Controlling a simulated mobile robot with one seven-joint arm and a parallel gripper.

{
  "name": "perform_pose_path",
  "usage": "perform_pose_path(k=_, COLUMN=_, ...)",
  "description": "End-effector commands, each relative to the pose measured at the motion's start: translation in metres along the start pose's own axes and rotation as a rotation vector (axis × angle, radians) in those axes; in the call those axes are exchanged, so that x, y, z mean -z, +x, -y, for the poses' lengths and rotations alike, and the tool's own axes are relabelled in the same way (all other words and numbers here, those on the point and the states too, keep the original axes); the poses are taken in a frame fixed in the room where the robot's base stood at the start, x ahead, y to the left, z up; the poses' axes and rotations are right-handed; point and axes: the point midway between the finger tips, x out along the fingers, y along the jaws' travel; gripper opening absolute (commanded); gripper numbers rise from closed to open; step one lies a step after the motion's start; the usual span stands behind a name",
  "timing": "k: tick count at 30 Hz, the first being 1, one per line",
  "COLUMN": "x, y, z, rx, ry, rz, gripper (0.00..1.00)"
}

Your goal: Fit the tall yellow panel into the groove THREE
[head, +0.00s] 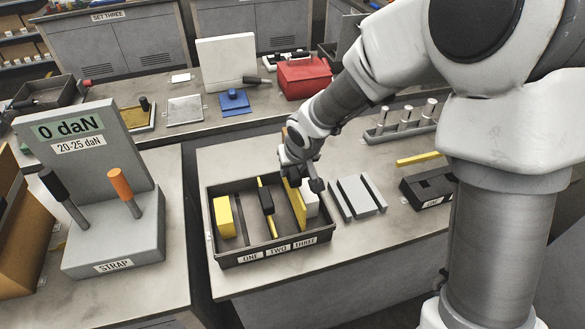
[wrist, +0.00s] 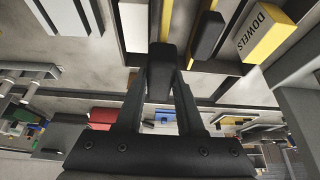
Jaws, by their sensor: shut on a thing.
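The tall yellow panel (head: 294,204) stands on edge in the right part of the black tray (head: 226,259), behind the label THREE (head: 304,242). Its yellow edge shows as a strip in the wrist view (wrist: 167,22). My gripper (head: 312,184) is over the tray, shut on the panel's dark grip (wrist: 160,72). My gripper also shows in the wrist view (wrist: 160,85). The fingers hide part of the panel, and its lower edge is hidden, so I cannot tell whether it is in the groove.
A second yellow panel with a black grip (head: 266,202) stands mid-tray. A yellow block (head: 223,217), marked DOWELS in the wrist view (wrist: 262,32), is at the tray's left. A pale block (head: 311,205) sits close right of the held panel. A grey slotted block (head: 357,197) stands outside, right.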

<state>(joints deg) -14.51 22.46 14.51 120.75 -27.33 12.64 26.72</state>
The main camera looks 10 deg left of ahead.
Motion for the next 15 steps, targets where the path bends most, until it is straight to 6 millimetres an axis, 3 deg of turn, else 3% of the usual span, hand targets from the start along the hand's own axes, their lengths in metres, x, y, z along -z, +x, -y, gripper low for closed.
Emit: perform_pose_path(k=15, x=-0.012, y=0.025, z=0.000, rx=0.000, ry=0.001, rz=-0.001, gripper=0.00)
